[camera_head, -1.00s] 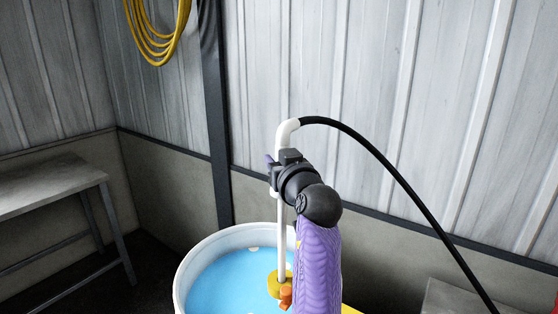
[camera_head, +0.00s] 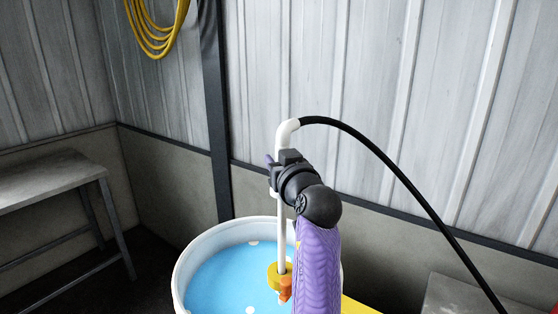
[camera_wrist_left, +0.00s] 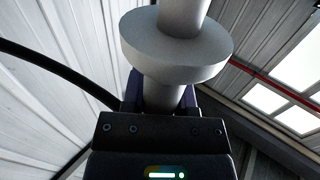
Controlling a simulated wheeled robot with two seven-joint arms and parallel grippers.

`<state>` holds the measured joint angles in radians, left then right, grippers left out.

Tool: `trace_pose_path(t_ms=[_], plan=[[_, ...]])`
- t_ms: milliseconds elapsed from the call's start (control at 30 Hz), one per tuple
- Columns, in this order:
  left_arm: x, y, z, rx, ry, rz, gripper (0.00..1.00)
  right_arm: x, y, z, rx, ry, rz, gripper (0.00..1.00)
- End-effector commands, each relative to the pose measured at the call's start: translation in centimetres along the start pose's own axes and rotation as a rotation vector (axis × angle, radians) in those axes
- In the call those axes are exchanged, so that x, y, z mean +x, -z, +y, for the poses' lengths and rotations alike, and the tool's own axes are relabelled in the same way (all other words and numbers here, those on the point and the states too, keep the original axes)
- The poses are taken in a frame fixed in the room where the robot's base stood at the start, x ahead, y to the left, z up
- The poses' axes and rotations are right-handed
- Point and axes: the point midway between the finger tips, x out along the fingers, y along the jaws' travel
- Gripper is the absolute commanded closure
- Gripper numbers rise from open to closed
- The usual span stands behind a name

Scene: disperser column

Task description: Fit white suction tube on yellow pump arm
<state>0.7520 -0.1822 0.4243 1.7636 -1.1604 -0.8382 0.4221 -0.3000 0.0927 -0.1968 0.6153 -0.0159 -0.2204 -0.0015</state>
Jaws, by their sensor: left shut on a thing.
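The white suction tube (camera_head: 282,240) stands upright, with a bent top joined to a black hose (camera_head: 400,180). My left gripper (camera_head: 272,170) is shut on the tube below the bend. In the left wrist view, the tube (camera_wrist_left: 182,95) with a wide collar rises between the gripper's fingers (camera_wrist_left: 165,95). The tube's lower end meets a yellow part (camera_head: 279,271) with an orange piece (camera_head: 285,290) over the drum; I take this as the pump arm. My purple arm hides part of it, and I cannot tell whether the tube is seated. The right gripper is not in view.
A white drum (camera_head: 182,270) with blue liquid stands below the tube. A grey bench (camera_head: 45,180) is at left and a grey surface (camera_head: 455,297) at lower right. A dark post (camera_head: 217,130) and a coiled yellow hose (camera_head: 155,40) are behind.

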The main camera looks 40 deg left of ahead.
Motion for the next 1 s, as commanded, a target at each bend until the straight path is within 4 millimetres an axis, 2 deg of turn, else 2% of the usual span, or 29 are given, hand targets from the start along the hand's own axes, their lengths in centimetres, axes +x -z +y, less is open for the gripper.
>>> trace_pose_path(t_ms=[1000], plan=[[0.0,-2.6,0.0,0.0,0.0,0.001,1.0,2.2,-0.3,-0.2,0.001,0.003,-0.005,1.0]])
